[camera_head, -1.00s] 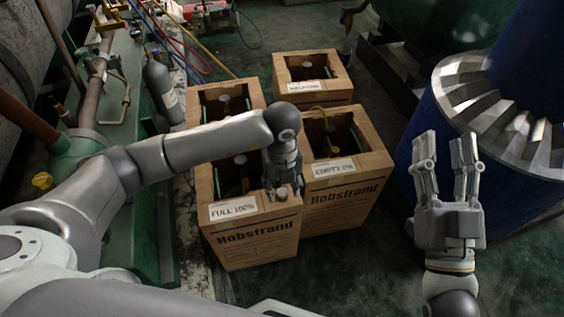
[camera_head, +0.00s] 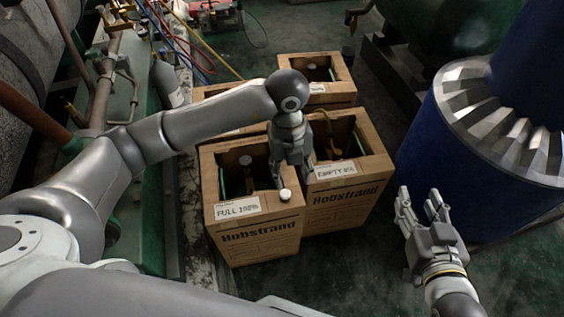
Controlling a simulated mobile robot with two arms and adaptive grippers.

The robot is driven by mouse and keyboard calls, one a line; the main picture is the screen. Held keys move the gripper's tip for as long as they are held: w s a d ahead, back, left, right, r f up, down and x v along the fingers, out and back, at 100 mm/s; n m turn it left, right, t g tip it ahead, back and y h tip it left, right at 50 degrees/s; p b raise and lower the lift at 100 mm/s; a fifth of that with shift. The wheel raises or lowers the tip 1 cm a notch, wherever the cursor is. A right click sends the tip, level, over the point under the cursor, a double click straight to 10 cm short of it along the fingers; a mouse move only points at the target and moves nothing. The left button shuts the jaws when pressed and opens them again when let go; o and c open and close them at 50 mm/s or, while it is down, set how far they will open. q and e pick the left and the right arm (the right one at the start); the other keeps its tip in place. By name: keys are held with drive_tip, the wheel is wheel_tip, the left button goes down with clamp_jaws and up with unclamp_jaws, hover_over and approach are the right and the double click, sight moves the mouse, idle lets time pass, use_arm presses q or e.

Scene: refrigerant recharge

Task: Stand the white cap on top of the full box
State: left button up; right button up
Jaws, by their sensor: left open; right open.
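The full box (camera_head: 253,241) is a brown carton labelled "FULL 100%" at the front left of a group of cartons. The small white cap (camera_head: 285,194) stands on the front right part of its top edge. My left gripper (camera_head: 291,178) hangs just above and behind the cap, fingers down and apart, not holding it. Part of the box's opening is hidden behind my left arm. My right gripper (camera_head: 424,193) is open and empty, to the right of the boxes.
The "EMPTY 0%" box (camera_head: 343,196) stands against the full box's right side. Another open carton (camera_head: 318,68) is behind. A blue drum-like machine (camera_head: 495,150) with a metal vane ring stands at the right. Green equipment and pipes (camera_head: 107,75) line the left.

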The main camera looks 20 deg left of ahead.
use_arm(q)
drive_tip(key=s+d+r+m+g+h, duration=0.2)
drive_tip(key=s+d+h, duration=0.25)
drive_tip(key=d, duration=0.35)
drive_tip(key=s+d+r+m+g+h, duration=0.1)
drive_tip(key=s+d+r+m+h, duration=0.15)
drive_tip(key=s+d+h, duration=0.4)
drive_tip(key=d+r+n+h, duration=0.1)
drive_tip(key=d+r+h, duration=0.25)
drive_tip(key=r, duration=0.45)
drive_tip(key=d+r+n+h, duration=0.25)
drive_tip(key=r+h, duration=0.25)
drive_tip(key=r, duration=0.3)
drive_tip(key=w+a+r+n+t, duration=0.6)
drive_tip(key=w+a+n+t, duration=0.25)
drive_tip(key=n+t, duration=0.75)
drive_tip(key=w+a+f+n+t+y, duration=0.45)
drive_tip(key=a+n+t+y, duration=0.35)
drive_tip(key=y, duration=0.3)
drive_tip(key=s+a+f+n+g+y, duration=0.2)
drive_tip(key=a+f+g+y, duration=0.1)
drive_tip(key=f, duration=0.5)
drive_tip(key=s+a+f+n+g+y, duration=0.2)
drive_tip(key=a+f+g+y, duration=0.1)
drive_tip(key=f, duration=0.6)
drive_tip(key=shift+s+a+f+g, duration=0.15)
drive_tip(key=shift+s+a+g, duration=0.25)
drive_tip(key=shift+a, duration=0.3)
